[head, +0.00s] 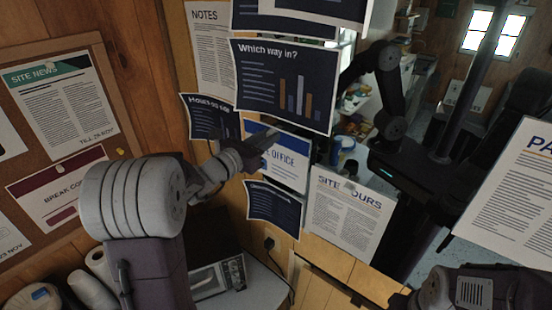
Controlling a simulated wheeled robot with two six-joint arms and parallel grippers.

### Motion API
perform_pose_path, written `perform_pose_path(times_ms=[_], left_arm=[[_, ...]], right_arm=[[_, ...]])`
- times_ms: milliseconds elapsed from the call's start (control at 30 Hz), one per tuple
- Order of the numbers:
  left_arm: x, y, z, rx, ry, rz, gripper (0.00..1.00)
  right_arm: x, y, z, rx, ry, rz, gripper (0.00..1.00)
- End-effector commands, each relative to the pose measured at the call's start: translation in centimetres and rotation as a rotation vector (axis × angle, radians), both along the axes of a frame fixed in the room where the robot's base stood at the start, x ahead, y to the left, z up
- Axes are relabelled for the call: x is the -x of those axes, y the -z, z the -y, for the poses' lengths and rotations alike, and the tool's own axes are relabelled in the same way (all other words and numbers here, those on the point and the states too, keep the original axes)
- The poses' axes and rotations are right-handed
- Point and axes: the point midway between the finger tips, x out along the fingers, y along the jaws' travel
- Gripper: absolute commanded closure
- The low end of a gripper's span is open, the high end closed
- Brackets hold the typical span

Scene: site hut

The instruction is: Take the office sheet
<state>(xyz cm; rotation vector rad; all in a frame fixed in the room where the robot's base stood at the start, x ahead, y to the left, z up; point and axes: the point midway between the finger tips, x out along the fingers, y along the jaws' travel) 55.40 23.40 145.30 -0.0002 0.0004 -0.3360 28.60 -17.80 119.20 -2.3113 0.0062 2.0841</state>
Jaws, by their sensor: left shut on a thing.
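The office sheet (287,162) is white with a blue top band and blue lettering, of which "OFFICE" shows. It hangs among other papers in the middle of the head view. My left gripper (262,142) is at its upper left part, shut on the sheet. The gripper hides the start of the lettering. The sheet's top edge lies close under the dark "Which way in?" sheet (262,85).
A dark sheet (272,208) hangs just below, a "Site hours" sheet (345,215) at lower right, and a small dark sheet (208,118) to the left. A "Notes" sheet (212,50) hangs above. A cork board (95,155) is at left, a microwave (215,278) below.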

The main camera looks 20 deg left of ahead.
Motion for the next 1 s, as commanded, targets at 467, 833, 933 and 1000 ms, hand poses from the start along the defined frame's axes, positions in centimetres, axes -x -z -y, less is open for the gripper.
perform_pose_path(times_ms=[467,833,933,1000], left_arm=[[1.7,0.0,-0.6,0.001,-0.002,0.002,1.0],[3.4,0.0,-1.3,0.0,-0.002,0.002,1.0],[3.8,0.0,-1.4,0.0,-0.001,0.001,1.0],[4.1,0.0,-1.5,0.0,-0.002,0.001,1.0]], right_arm=[[0.0,0.6,0.0,0.0,0.0,0.0,0.39],[0.0,0.9,0.0,0.0,0.0,0.0,0.39],[0.0,1.0,0.0,0.0,0.0,0.0,0.39],[0.0,1.1,0.0,0.0,0.0,0.0,0.39]])
